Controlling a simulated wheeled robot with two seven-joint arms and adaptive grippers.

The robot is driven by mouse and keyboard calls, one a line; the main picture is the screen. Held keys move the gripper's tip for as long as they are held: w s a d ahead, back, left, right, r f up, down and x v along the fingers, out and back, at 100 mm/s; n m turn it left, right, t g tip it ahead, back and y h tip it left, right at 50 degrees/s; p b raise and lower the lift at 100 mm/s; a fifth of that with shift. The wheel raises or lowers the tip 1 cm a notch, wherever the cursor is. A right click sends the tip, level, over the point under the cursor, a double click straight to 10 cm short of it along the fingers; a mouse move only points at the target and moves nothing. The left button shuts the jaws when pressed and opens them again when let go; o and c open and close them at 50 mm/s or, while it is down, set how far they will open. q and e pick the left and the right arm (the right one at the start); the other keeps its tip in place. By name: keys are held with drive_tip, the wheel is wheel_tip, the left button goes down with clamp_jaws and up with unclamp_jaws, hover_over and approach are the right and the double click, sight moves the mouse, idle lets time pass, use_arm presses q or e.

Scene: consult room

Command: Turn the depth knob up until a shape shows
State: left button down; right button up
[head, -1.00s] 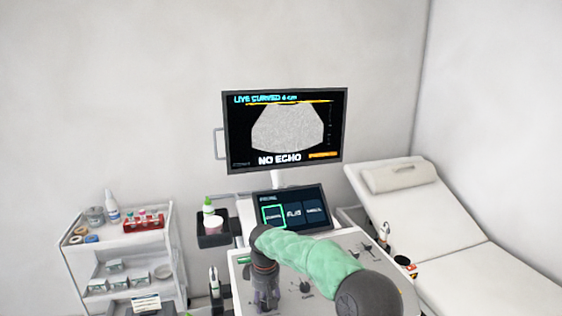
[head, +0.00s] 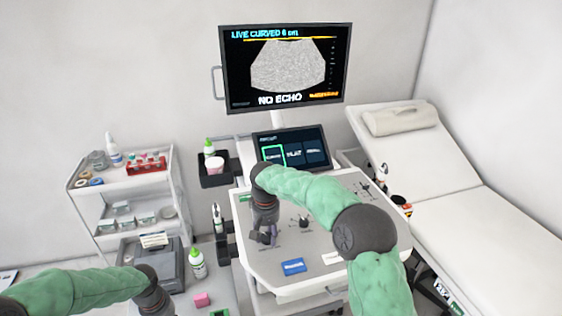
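The ultrasound screen (head: 284,66) reads "LIVE CURVED", a small depth figure that looks like 6 cm, and "NO ECHO". Its grey speckled fan shows no shape. The grey control panel (head: 327,242) lies below it. My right gripper (head: 263,238) points down at the panel's left part; its fingers are small and dark, and I cannot tell whether they are open or touch a knob. A dark knob (head: 304,222) stands to its right. Knob labels are too small to read. My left gripper (head: 154,302) is at the bottom edge, its fingers cut off.
A touch display (head: 291,149) with a green-framed tile sits above the panel. A white cart (head: 125,177) with supplies stands left; the exam couch (head: 437,160) is at the right. My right forearm crosses over the panel.

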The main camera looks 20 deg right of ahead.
drive_tip(key=o, duration=0.4)
drive_tip(key=shift+s+a+f, duration=0.1)
drive_tip(key=shift+s+f, duration=0.15)
drive_tip(key=shift+f, duration=0.35)
drive_tip(key=shift+c, duration=0.2)
drive_tip(key=shift+r, duration=0.2)
drive_tip(key=shift+w+r, duration=0.2)
drive_tip(key=shift+r, duration=1.1)
drive_tip(key=n, duration=0.6)
drive_tip(key=shift+f, duration=0.1)
drive_tip(key=shift+f, duration=0.85)
